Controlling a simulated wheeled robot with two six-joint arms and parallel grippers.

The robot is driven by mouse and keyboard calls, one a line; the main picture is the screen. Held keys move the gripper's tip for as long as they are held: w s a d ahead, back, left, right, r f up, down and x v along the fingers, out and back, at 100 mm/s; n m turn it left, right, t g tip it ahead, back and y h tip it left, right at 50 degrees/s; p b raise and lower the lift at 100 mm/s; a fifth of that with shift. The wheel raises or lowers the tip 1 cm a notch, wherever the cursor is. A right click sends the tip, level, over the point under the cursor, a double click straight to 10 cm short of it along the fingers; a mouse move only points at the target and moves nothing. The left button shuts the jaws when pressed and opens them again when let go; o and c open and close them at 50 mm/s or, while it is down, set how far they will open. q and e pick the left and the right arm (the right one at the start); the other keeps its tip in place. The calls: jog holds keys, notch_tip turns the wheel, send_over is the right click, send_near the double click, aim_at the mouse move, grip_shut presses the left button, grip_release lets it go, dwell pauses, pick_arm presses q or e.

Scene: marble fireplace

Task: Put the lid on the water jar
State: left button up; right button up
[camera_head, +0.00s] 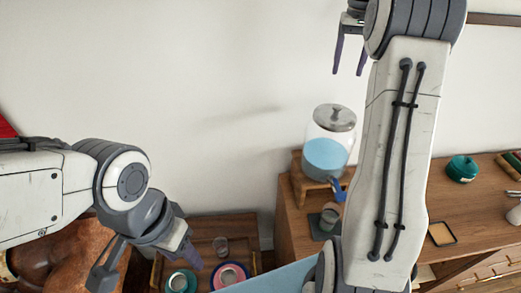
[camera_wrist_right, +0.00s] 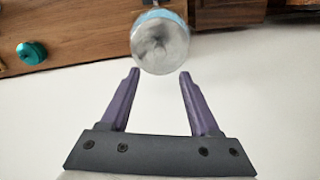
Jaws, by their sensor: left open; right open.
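The water jar (camera_head: 326,154) is clear glass with blue water inside and a blue tap low on its front. It stands upright on a wooden stand. The round grey metallic lid (camera_head: 335,117) sits at the jar's top; I cannot tell if it is fully seated. In the right wrist view the lid (camera_wrist_right: 160,45) shows from above, just beyond the fingertips. My right gripper (camera_head: 349,73) is open and empty, above the jar and apart from the lid. My left gripper (camera_head: 148,268) is open and empty at the lower left, over the low table.
The wooden stand (camera_head: 298,180) is on a wooden cabinet (camera_head: 292,235), with a glass (camera_head: 329,218) below the tap. A green pot (camera_head: 461,168) stands further right. A tray (camera_head: 245,255) with a glass and round items lies low left. The white wall is close behind.

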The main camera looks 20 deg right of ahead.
jog(key=s+a+f+n, duration=0.2)
jog(key=s+a+n, duration=0.1)
jog(key=a, duration=1.1)
jog(key=s+a+f+n, duration=0.2)
jog(key=s+a+n, duration=0.15)
jog(key=a, duration=1.15)
jog(key=s+a+f+n, duration=0.3)
jog(key=s+a+f, duration=0.1)
jog(key=s, duration=0.6)
jog(key=s+a+f+n+y, duration=0.1)
jog(key=s+a+f+n, duration=0.2)
jog(key=s, duration=0.8)
notch_tip(320, 180, down, 3)
jog(key=shift+a+r, duration=0.1)
jog(key=shift+a, duration=0.85)
jog(key=shift+s, duration=0.1)
